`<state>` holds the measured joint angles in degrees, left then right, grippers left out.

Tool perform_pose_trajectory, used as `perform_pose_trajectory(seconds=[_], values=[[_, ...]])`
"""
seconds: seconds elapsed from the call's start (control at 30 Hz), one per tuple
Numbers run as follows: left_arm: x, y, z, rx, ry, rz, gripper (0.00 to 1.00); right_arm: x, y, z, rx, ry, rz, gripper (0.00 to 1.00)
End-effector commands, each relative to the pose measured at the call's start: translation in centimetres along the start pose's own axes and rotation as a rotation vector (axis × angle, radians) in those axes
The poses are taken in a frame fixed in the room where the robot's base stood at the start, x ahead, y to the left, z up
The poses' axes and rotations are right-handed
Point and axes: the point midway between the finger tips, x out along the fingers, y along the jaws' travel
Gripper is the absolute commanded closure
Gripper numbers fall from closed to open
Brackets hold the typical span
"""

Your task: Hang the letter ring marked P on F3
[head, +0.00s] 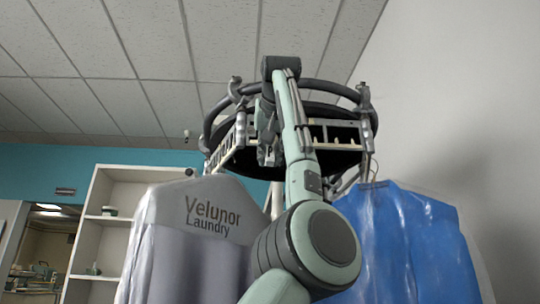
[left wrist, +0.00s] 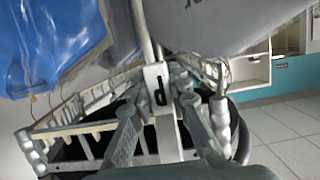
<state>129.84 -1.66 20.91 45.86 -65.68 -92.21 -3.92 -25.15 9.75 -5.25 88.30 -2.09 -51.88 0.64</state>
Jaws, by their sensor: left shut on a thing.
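My left gripper (head: 268,143) is raised at the middle of the round garment rail (head: 209,122). In the left wrist view the left gripper (left wrist: 157,88) is shut on the white letter ring marked P (left wrist: 158,97), whose black letter shows between the fingers. The ring is close to the pale slotted rack (left wrist: 97,130) and a thin pole; I cannot tell whether it touches either. The rack also shows in the head view (head: 336,134), partly behind my arm. No F3 label is readable. My right gripper is not in view.
A grey garment bag marked Velunor Laundry (head: 200,225) hangs on the left and a blue bag (head: 415,240) on the right, with hooks above. White shelves (head: 98,210) stand behind on the left. The air right of the rail is clear.

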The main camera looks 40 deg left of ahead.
Motion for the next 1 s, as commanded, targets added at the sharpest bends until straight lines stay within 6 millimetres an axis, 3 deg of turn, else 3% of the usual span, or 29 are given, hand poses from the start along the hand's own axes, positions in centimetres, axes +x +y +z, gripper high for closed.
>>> perform_pose_trajectory(seconds=[0.47, 1.0], values=[[0.3, 0.0, -0.2, -0.001, 0.0, 0.0, 1.0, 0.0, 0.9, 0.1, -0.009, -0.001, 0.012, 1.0], [2.3, 0.0, -0.8, 0.0, 0.0, 0.0, 1.0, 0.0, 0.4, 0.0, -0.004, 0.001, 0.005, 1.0]])
